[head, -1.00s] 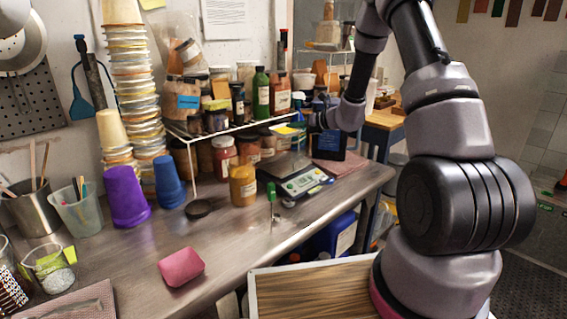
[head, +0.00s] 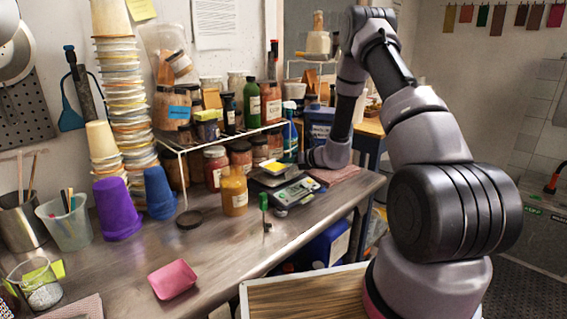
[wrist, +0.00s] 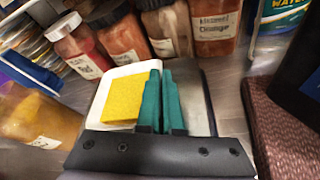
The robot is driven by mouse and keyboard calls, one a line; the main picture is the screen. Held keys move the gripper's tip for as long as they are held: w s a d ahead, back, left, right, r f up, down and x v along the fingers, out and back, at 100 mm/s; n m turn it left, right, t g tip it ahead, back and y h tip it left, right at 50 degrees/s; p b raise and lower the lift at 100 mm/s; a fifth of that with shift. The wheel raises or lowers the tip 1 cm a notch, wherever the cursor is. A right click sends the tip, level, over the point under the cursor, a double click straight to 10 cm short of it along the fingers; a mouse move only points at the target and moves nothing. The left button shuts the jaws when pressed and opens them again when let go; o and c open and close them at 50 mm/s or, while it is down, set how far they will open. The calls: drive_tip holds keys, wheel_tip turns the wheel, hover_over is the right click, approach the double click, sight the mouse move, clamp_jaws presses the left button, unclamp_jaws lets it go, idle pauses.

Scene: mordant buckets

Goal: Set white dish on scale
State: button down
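The white dish (wrist: 122,88) holds a flat yellow block or fill and lies left of my gripper fingers in the wrist view. My gripper (wrist: 162,76) has its teal fingers close together at the dish's right edge, with the rim apparently pinched between them. The scale's grey plate (wrist: 197,98) shows under and right of the fingers. In the head view the dish (head: 274,167) is low over the scale (head: 297,191), at its dark plate. I cannot tell whether the dish touches the plate. The fingertips are not clear in the head view.
Jars stand close behind the scale, under a white wire shelf (head: 215,140). A yellow-orange jar (head: 234,192) stands left of it. A pinkish mat (head: 333,174) lies right. A pink dish (head: 172,280) sits at the front on mostly clear bench.

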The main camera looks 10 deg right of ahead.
drive_tip(key=c, duration=1.4)
unclamp_jaws()
drive_tip(key=shift+f, duration=0.15)
drive_tip(key=shift+o, duration=0.2)
